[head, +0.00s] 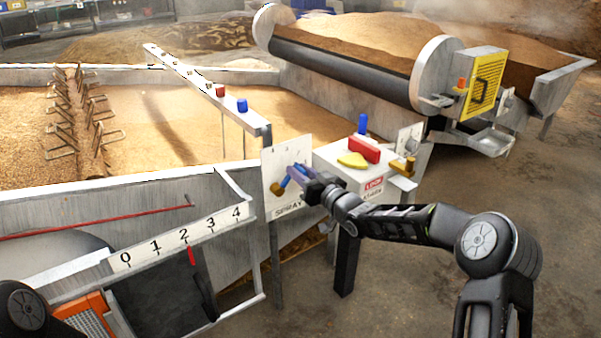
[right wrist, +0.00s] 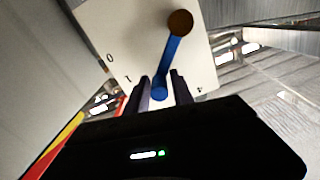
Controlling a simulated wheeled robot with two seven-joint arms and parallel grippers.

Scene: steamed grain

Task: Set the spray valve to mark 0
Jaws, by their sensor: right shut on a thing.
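The spray valve is a blue lever (head: 283,183) on a brown pivot (head: 277,190), mounted on a white plate (head: 270,160) lettered SPRAY. My right gripper (head: 297,174) reaches it from the right and is shut on the lever's outer end. In the right wrist view the blue lever (right wrist: 171,60) runs from the brown pivot (right wrist: 180,22) to its end between my two fingers (right wrist: 161,88). There the marks 0 and 1 lie left of the lever and another mark lies right of it. The lever points between them; any mark behind the fingers is hidden. My left gripper is not in view.
A white box (head: 345,178) with a red block and a yellow piece stands just right of the valve plate. A 0-to-4 scale rail (head: 180,238) is at front left. A drum (head: 345,65) stands behind. Bare floor (head: 520,200) lies at right.

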